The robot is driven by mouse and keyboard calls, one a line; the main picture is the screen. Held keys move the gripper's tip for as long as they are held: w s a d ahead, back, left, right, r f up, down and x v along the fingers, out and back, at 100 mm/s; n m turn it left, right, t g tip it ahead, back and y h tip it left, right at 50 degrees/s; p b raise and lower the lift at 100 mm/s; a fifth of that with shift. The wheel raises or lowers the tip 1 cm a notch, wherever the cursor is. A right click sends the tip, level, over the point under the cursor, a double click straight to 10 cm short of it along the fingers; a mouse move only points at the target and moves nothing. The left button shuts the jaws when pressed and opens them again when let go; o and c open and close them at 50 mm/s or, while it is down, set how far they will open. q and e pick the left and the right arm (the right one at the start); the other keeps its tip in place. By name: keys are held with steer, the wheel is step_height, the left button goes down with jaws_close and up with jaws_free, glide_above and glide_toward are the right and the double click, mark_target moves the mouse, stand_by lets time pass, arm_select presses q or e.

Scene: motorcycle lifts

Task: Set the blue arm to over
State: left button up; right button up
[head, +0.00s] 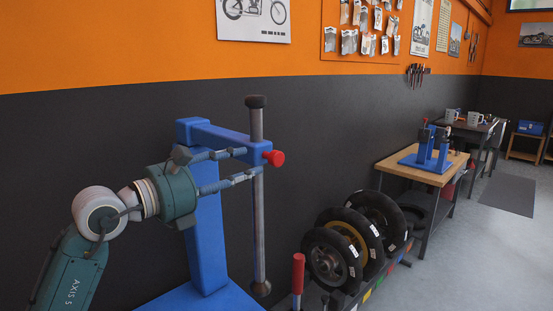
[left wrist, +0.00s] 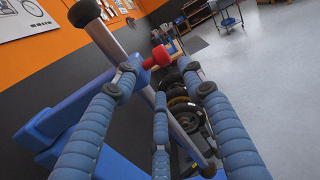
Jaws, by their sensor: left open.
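The blue arm (head: 226,138) reaches out from the top of a blue post (head: 208,240) and carries an upright grey rod (head: 258,225) with a dark cap. A red knob (head: 275,158) sticks out at the arm's end. My left gripper (head: 250,162) is open, its fingers pointing at the arm's end near the rod and knob. In the left wrist view, the red knob (left wrist: 157,57) shows between and beyond the spread fingers (left wrist: 160,78), and the grey rod (left wrist: 178,130) runs behind them. I cannot tell whether any finger touches. My right gripper is not in view.
Several tyres (head: 338,258) stand in a rack to the right. A red-handled lever (head: 298,272) rises in front of them. A wooden table (head: 392,165) with a blue fixture stands farther back. A dark wall (head: 120,130) is close behind the post; open floor lies at right.

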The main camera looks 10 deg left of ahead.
mark_target(269, 160)
arm_select(q)
steer(key=p+x, duration=0.3)
steer(key=x, duration=0.6)
steer(key=shift+w+d, duration=0.2)
steer(key=shift+w, duration=0.05)
steer(key=shift+w+d, duration=0.3)
steer(key=shift+w, duration=0.15)
steer(key=shift+f, duration=0.1)
jaws_close()
